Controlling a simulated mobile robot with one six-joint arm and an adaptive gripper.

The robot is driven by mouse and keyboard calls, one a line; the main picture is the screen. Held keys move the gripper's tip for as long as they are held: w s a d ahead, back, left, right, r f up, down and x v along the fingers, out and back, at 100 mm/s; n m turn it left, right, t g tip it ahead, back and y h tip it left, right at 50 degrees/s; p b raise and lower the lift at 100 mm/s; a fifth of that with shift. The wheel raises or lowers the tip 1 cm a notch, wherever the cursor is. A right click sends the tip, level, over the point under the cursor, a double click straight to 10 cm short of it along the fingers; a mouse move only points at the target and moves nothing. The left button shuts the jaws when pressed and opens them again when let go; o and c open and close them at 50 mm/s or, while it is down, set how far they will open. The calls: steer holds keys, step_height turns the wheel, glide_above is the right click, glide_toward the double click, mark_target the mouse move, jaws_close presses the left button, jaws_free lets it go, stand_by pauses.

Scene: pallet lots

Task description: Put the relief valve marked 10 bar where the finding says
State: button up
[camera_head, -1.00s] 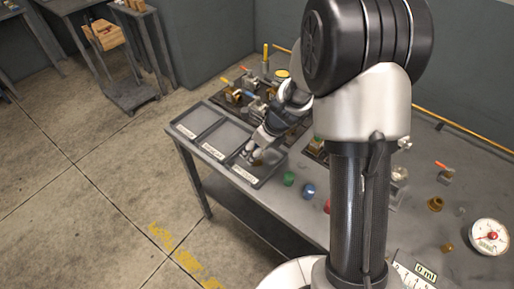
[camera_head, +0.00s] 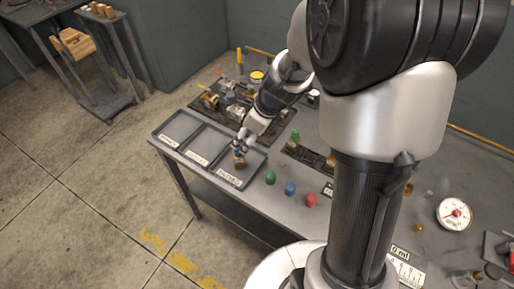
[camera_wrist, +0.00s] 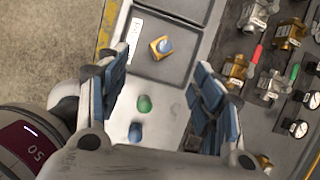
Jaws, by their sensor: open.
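A small brass valve with a blue-grey top (camera_wrist: 162,46) lies in the end compartment of a grey three-part tray (camera_wrist: 178,77). In the head view the brass valve (camera_head: 239,161) shows in the tray's right compartment, nearest the coloured caps. Any marking on it is too small to read. My gripper (camera_wrist: 160,88) is open and empty; the wrist view shows the valve beyond its fingertips, apart from them. In the head view my gripper (camera_head: 241,145) is just above that compartment. The tray's front labels (camera_head: 228,176) are not readable.
Green (camera_head: 270,177), blue (camera_head: 290,188) and red (camera_head: 311,199) caps stand right of the tray. A dark board with several valves (camera_head: 232,100) lies behind it. My arm hides part of the bench.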

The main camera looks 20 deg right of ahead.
steer(key=s+a+r+n, duration=0.4)
steer(key=s+r+n, duration=0.75)
steer(key=n, duration=0.25)
steer(key=s+d+r+n+h, duration=0.1)
steer(key=s+r+n+h, duration=0.1)
steer(key=s+n, duration=1)
steer(key=shift+s+d+r+n+t+h, duration=0.15)
steer(key=shift+d+r+n+t+h, duration=0.25)
steer(key=shift+r+n, duration=0.45)
steer(key=shift+r, duration=0.1)
